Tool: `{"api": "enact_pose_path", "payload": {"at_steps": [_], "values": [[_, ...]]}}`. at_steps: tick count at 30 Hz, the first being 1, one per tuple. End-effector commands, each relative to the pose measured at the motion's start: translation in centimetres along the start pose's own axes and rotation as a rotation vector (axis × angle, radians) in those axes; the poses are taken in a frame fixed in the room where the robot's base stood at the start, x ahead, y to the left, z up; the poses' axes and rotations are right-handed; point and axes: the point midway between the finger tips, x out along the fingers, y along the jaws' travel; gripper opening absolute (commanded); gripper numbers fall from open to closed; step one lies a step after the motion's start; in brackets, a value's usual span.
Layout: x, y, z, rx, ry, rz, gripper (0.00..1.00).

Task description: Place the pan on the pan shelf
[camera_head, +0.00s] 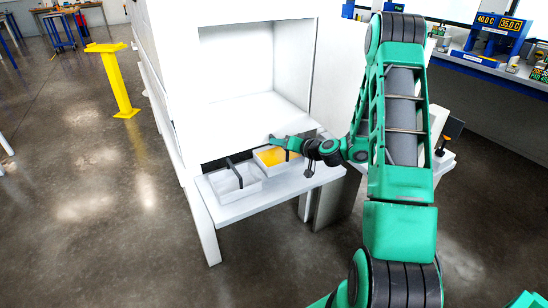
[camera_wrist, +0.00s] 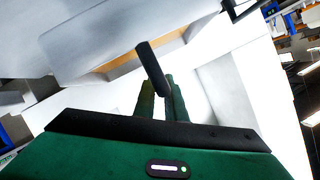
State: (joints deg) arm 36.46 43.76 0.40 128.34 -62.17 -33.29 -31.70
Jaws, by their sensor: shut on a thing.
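A white pan with orange contents (camera_head: 262,166) is at the right of a white shelf (camera_head: 238,211) that juts from the front of a white cabinet. My gripper (camera_head: 280,142) is above this pan, reaching in from the right, and is shut on its dark handle. In the wrist view, the dark upright handle (camera_wrist: 152,68) is between my green fingers (camera_wrist: 160,95), with a strip of orange beyond it. I cannot tell whether the pan rests on the shelf or is slightly lifted.
A second white pan (camera_head: 236,189) with a dark handle, seemingly empty, sits close to the left. The open cabinet recess (camera_head: 255,75) behind is empty. A yellow stand (camera_head: 117,80) is on the floor at the left. A bench with displays (camera_head: 497,35) is at the far right.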

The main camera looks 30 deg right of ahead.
Motion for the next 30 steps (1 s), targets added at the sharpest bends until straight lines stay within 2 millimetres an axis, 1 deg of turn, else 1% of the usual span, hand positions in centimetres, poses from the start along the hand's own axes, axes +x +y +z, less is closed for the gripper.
{"api": "enact_pose_path", "payload": {"at_steps": [5, 10, 14, 26, 27, 29, 30], "values": [[0.4, 0.6, 0.8, 0.002, 0.001, -0.001, 0.0], [1.1, 1.8, 2.5, 0.004, 0.0, 0.0, 0.0], [1.4, 2.4, 3.4, 0.002, 0.001, -0.001, 0.0], [1.5, 2.6, 3.6, 0.0, 0.002, -0.001, 0.0], [1.5, 2.7, 3.7, 0.0, 0.001, 0.0, 0.13], [1.5, 2.7, 3.6, -0.001, 0.002, 0.0, 0.27], [1.5, 2.7, 3.6, 0.0, 0.002, 0.0, 0.29]]}}
